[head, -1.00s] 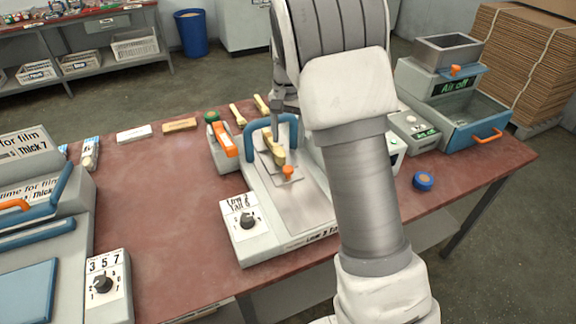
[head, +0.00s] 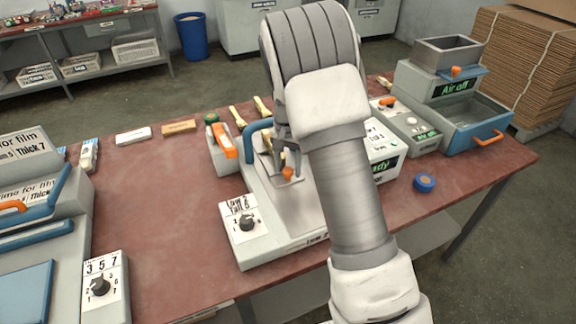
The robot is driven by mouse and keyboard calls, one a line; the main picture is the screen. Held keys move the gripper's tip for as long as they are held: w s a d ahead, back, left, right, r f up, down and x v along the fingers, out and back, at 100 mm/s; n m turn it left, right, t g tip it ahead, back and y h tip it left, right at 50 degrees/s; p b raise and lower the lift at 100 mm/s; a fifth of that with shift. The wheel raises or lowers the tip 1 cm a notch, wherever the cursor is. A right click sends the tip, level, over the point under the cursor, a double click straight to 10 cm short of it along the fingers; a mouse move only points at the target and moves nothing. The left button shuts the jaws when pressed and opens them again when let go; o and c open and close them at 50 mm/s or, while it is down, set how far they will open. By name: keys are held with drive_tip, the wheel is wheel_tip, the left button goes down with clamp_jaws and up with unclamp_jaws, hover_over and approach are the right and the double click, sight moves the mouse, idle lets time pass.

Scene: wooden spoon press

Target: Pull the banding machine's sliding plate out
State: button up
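The banding machine (head: 253,250) stands on the table in the middle of the head view, with a dial on its front left corner. Its sliding plate (head: 288,205) is a grey metal surface, partly covered by my arm. A small orange knob (head: 288,173) stands on the plate. A blue arched handle (head: 247,143) rises behind it, its right part hidden by my gripper. My gripper (head: 281,152) is low over the machine, just behind the orange knob. I cannot tell whether its fingers touch anything. A pale wooden piece (head: 267,142) shows partly beside the fingers.
An orange-handled unit (head: 224,145) stands just left of the machine. A grey box with a green display (head: 385,155) is at its right. A blue roll (head: 424,183) lies at the front right. Other machines stand at both table ends. The red table (head: 170,210) is clear left of the machine.

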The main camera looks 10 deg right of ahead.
clamp_jaws()
idle(1.2)
